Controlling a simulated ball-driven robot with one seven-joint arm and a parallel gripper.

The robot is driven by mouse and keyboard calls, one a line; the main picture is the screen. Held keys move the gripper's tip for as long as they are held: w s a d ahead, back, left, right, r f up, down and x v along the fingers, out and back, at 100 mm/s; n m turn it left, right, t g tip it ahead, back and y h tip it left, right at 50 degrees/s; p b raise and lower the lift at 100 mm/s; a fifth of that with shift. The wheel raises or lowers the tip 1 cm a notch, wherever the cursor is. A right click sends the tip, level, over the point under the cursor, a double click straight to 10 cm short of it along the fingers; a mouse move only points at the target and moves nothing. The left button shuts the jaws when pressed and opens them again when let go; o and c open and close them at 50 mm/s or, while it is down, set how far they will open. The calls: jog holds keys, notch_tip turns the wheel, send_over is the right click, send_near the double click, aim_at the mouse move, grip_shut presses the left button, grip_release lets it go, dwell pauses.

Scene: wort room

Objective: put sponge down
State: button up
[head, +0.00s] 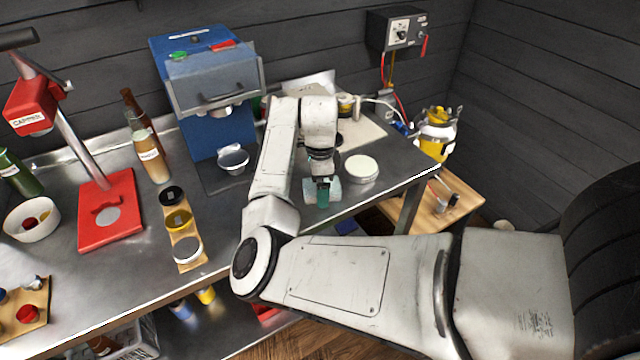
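My gripper (322,186) points down near the front right edge of the steel bench (225,215). A pale teal block, apparently the sponge (309,193), sits between its fingers, and the gripper looks shut on it. One dark green finger crosses the sponge's near face; the other finger is hidden behind it. The sponge is over or on the bench top; I cannot tell whether its underside touches the steel.
A round white-topped container (361,168) stands just right of the sponge. A blue machine (215,100) stands behind left, and a wooden strip (182,235) with jars lies left. Bare steel shows in front of the sponge, near the bench edge. A lower wooden table (462,200) is at right.

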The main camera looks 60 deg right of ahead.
jog(key=shift+r, duration=0.1)
notch_tip(320, 180, up, 12)
jog(key=b, duration=0.1)
jog(key=shift+b, duration=0.3)
dwell(0.6)
